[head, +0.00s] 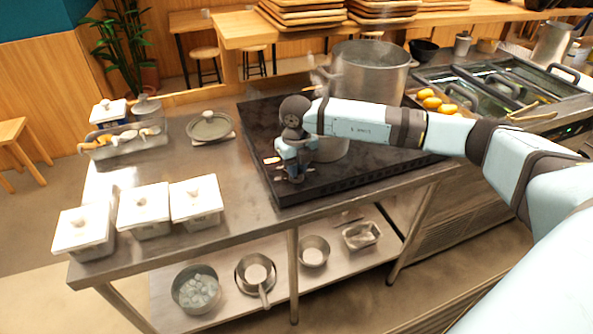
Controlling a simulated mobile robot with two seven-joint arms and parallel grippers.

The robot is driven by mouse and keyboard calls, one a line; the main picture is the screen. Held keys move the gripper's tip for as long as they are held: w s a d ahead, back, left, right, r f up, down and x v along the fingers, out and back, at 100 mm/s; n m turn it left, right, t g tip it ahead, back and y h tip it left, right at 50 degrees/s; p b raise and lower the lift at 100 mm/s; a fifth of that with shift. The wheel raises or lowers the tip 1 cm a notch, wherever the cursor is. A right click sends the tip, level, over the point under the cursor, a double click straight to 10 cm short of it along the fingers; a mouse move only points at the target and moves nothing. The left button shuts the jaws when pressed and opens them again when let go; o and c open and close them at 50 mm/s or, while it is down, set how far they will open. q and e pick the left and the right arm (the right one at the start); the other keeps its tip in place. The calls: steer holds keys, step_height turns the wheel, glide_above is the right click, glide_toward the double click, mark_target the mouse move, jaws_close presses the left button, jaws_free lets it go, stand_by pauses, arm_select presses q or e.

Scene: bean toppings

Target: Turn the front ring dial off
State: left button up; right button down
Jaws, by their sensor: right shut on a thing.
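The black stove (385,165) sits on the steel counter, with its front edge facing the lower right. My right gripper (296,178) points down at the stove's front left part. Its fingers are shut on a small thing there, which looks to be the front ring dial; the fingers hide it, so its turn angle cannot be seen. A short light-brown piece (271,160) shows just left of the gripper. My left gripper is not in view.
A large steel pot (371,70) stands at the stove's back. White lidded boxes (144,207) stand at the counter's front left. A lidded dish (209,126) lies left of the stove. Yellow-orange food (432,102) lies right of the pot. Bare counter is free left of the stove.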

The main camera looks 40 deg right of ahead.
steer(key=n+b, duration=0.1)
steer(key=n, duration=0.2)
steer(key=shift+n+b, duration=0.3)
steer(key=n+b, duration=0.1)
steer(key=n, duration=0.2)
steer(key=shift+n+b, duration=0.65)
steer(key=shift+n, duration=1.15)
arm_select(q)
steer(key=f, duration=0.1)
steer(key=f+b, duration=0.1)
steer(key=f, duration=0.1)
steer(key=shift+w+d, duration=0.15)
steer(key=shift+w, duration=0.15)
arm_select(e)
steer(key=shift+n, duration=0.6)
steer(key=shift+r, duration=0.1)
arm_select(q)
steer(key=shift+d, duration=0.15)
arm_select(e)
steer(key=c, duration=1.1)
jaws_free()
